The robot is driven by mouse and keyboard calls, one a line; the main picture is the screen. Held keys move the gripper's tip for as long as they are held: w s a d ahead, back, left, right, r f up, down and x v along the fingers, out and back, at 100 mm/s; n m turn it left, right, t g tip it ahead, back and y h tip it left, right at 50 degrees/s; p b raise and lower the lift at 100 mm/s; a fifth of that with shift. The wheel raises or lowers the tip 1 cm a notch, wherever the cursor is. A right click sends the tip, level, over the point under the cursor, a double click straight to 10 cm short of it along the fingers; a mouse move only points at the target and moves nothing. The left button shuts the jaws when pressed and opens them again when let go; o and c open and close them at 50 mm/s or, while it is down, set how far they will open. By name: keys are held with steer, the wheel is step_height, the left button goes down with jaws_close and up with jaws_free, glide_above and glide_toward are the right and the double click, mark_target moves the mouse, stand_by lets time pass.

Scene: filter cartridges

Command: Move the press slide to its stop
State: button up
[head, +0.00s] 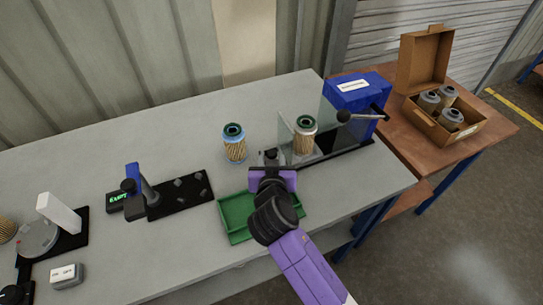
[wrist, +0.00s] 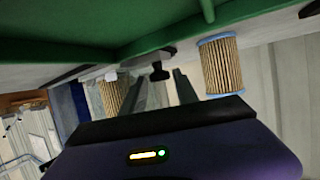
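The press (head: 358,92) is a blue housing with a black lever, at the right end of the bench. A black rail (head: 345,147) runs left from it, with clear guard panels. A filter cartridge (head: 304,138) stands upright between the panels, on what seems to be the slide; my gripper partly hides that end. My gripper (head: 270,157) is at the rail's left end. In the wrist view my gripper (wrist: 158,88) has its fingers apart, with a small black knob (wrist: 159,72) showing between and beyond them. I cannot tell whether they touch it.
A second cartridge (head: 235,148) stands left of my gripper. A green tray (head: 236,222) lies below my arm. A black fixture with a blue-topped post (head: 134,178) is further left. An open carton of grey cartridges (head: 440,130) stands on the side table.

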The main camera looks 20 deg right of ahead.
steer(key=shift+w+d+f, duration=0.1)
steer(key=shift+w, duration=0.05)
steer(key=shift+c, duration=0.5)
jaws_close()
stand_by(0.9)
